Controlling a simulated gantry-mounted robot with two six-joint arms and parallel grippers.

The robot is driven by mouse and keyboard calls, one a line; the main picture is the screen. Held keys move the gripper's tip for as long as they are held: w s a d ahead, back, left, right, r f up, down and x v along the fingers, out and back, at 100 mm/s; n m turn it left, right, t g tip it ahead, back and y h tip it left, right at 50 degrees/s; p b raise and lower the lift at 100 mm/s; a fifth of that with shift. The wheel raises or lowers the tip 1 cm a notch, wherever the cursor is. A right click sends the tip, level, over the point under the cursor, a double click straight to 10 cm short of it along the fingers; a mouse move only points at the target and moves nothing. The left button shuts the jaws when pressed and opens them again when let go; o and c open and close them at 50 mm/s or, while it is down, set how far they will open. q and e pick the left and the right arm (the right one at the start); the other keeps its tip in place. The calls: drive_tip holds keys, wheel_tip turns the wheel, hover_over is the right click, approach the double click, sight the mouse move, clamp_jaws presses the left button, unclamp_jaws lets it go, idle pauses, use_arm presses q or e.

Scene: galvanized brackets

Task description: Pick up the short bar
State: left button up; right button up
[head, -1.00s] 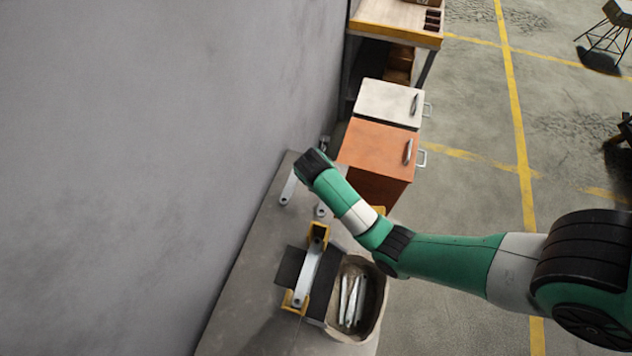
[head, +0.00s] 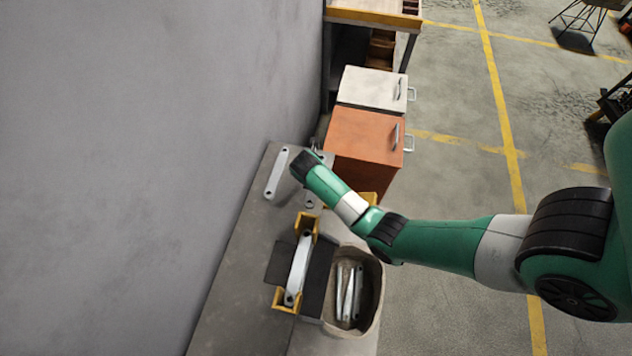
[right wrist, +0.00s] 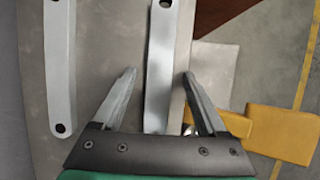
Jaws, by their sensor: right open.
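Two pale metal bars with holed ends lie side by side on the grey table. The left bar (head: 277,173) is in full view in the head view, and it shows at the left of the right wrist view (right wrist: 60,75). The other bar (right wrist: 160,70) lies between the fingers of my right gripper (right wrist: 158,78) in the right wrist view, with a gap on each side. In the head view my wrist covers most of it. The right gripper is open and empty. I cannot tell which bar is shorter, as both run past the wrist view's top edge. My left gripper is out of view.
A yellow-ended fixture (head: 284,301) holds another bar (head: 298,268) nearer on the table. A bin (head: 374,308) beside it contains several bars. An orange cabinet (head: 362,136) and a white one (head: 372,88) stand beyond. A wall (head: 120,150) borders the left.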

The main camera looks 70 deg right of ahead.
clamp_jaws()
idle(0.3)
